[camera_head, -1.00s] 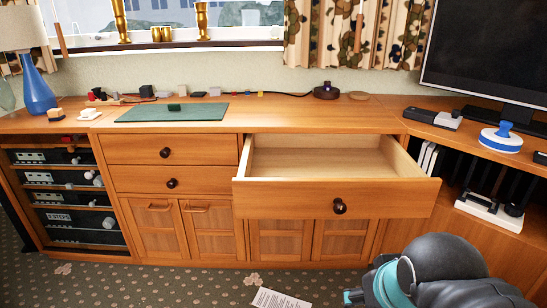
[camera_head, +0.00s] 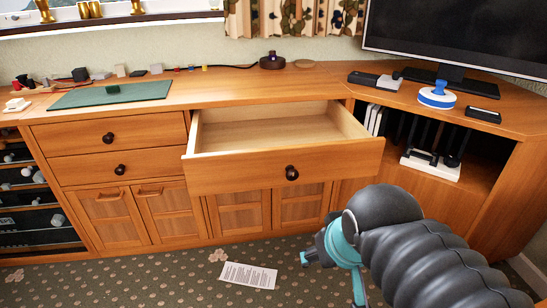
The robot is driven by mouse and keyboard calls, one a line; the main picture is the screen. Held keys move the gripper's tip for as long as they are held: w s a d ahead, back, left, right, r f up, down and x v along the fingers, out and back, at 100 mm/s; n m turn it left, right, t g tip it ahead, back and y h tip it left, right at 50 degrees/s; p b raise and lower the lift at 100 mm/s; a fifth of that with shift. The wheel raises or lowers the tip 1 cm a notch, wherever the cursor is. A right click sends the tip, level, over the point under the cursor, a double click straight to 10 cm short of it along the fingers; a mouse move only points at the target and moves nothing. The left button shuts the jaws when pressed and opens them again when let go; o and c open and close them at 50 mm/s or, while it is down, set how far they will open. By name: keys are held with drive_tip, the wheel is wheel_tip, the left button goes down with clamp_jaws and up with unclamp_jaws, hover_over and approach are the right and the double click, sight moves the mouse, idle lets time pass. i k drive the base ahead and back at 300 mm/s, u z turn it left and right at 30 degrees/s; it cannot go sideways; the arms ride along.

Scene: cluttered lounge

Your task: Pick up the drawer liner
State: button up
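A flat dark green sheet (camera_head: 80,97), which looks like the drawer liner, lies on the wooden sideboard top at the left. The pulled-out drawer (camera_head: 240,175) below the top, right of the sheet, looks empty inside. My gripper (camera_head: 330,275), with teal parts, is low in front of the cabinet, right of the middle. It is well away from the green sheet. My dark arm partly hides it, so its opening is unclear.
A white printed paper (camera_head: 248,275) lies on the patterned carpet. The open drawer juts out between my gripper and the green sheet. Small blocks line the sideboard's back edge. A blue-and-white round item (camera_head: 437,96) and a television (camera_head: 465,35) stand at the right.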

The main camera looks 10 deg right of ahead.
sight(116, 93)
drive_tip(key=k, duration=0.65)
drive_tip(key=u, duration=0.6)
drive_tip(key=i, duration=0.65)
drive_tip(key=u, duration=0.85)
drive_tip(key=i, duration=0.8)
drive_tip(key=z, duration=0.55)
drive_tip(key=i, duration=1.05)
drive_tip(key=z, duration=0.85)
